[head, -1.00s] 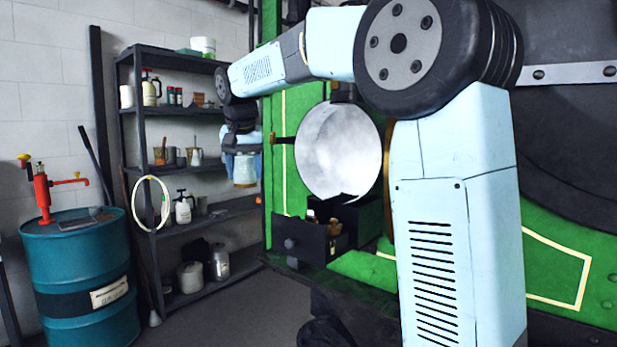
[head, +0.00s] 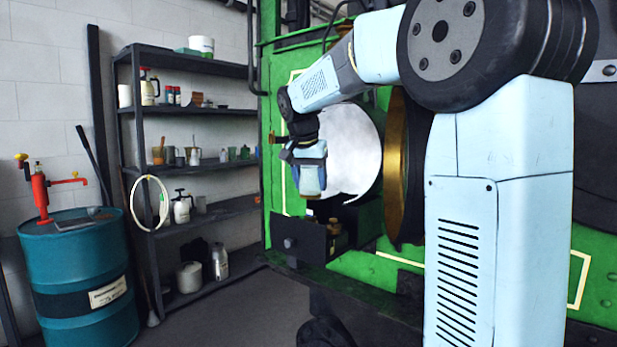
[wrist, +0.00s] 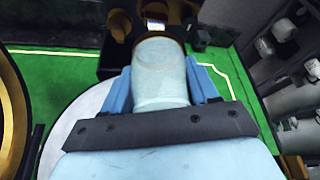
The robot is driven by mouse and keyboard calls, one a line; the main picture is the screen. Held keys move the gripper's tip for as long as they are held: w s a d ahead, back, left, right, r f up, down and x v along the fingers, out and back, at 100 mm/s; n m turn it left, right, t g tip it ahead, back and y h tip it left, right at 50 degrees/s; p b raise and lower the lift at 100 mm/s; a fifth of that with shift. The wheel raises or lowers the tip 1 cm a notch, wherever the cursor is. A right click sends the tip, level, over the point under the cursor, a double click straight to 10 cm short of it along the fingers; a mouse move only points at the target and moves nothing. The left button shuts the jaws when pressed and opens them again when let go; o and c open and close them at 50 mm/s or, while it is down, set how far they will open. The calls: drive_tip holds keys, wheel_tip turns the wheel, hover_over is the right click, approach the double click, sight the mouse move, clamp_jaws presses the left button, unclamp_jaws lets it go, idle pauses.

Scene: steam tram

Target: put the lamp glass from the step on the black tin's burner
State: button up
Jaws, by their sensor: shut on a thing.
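My gripper (wrist: 160,88) is shut on the lamp glass (wrist: 160,70), a pale, cloudy tube between the two blue fingers in the wrist view. In the head view my gripper (head: 309,177) hangs pointing down in front of the large pale disc, above the open black box; the glass is hard to tell from the fingers there. Brass-coloured parts (head: 335,228) show inside the box, and brass parts (wrist: 120,24) also show beyond the glass's far end in the wrist view. I cannot tell which belongs to the black tin's burner, nor whether the glass touches anything.
The black box (head: 298,243) stands against the green tram side. The round pale disc (head: 355,150) is close behind my gripper. A dark shelf rack (head: 190,112) with bottles and cans and a teal drum (head: 80,285) stand to the left. Floor between is clear.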

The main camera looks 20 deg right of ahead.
sight(310, 213)
drive_tip(key=shift+f, duration=1.75)
drive_tip(key=shift+a+f, duration=0.1)
drive_tip(key=shift+f, duration=2.55)
idle(1.3)
drive_tip(key=o, duration=1.1)
drive_tip(key=shift+o, duration=0.2)
drive_tip(key=shift+r, duration=0.1)
drive_tip(key=v, duration=1.4)
